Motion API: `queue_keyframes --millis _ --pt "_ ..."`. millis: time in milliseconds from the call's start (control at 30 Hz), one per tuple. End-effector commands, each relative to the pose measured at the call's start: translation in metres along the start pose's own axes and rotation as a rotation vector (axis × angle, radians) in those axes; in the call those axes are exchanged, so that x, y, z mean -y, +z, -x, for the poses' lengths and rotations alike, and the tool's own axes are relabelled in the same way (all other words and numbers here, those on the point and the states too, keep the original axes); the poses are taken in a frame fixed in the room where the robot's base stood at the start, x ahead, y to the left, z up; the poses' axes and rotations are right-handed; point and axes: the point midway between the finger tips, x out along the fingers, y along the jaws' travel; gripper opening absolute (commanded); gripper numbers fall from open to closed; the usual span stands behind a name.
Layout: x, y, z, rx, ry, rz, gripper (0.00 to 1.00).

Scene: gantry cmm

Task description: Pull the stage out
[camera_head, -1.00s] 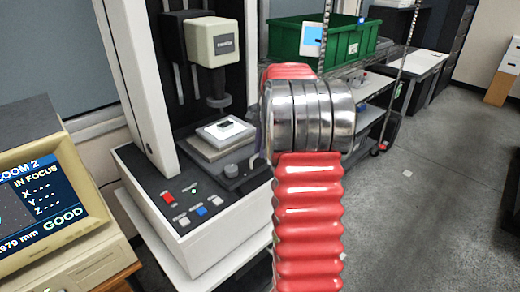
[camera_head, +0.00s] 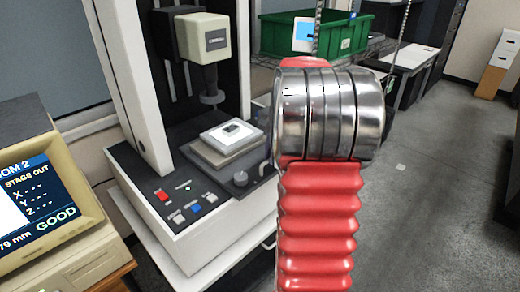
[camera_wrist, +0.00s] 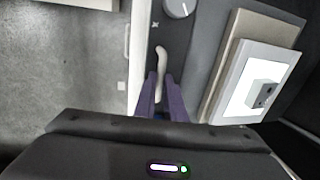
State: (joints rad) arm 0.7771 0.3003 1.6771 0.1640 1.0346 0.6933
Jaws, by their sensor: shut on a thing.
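The stage (camera_head: 212,152) is a grey plate with a white-bordered slide and a small grey block on top. It sits on the black bed of the measuring machine, forward and right of the probe head (camera_head: 211,97). In the wrist view the stage (camera_wrist: 218,88) lies right of my gripper. My gripper (camera_wrist: 161,90) has its purple fingers shut on a pale bent handle (camera_wrist: 161,62), beside a round knob (camera_wrist: 179,8). In the head view my red and silver arm hides most of the gripper.
A beige monitor (camera_head: 32,190) at left reads "STAGE OUT" and "GOOD". Red, blue and white buttons (camera_head: 197,208) are on the machine's front. A green bin (camera_head: 350,38) stands on a rack behind. Grey floor (camera_head: 440,190) is open to the right.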

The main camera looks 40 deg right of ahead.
Motion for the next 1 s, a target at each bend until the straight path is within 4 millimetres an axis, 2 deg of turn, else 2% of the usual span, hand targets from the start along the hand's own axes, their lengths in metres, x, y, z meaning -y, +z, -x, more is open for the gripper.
queue_keyframes --millis 100,300,667,700,933,1000 --pt "-0.024 -0.001 0.006 -0.003 -0.001 -0.004 0.0" --pt "-0.051 -0.001 0.011 -0.003 -0.001 -0.002 0.0" --pt "-0.054 -0.001 0.012 -0.004 -0.003 0.0 0.0" --pt "-0.054 -0.001 0.012 -0.004 -0.003 0.0 0.12" --pt "-0.054 -0.001 0.011 -0.003 -0.002 0.0 0.28" --pt "-0.054 0.0 0.011 -0.002 -0.002 0.0 0.29"
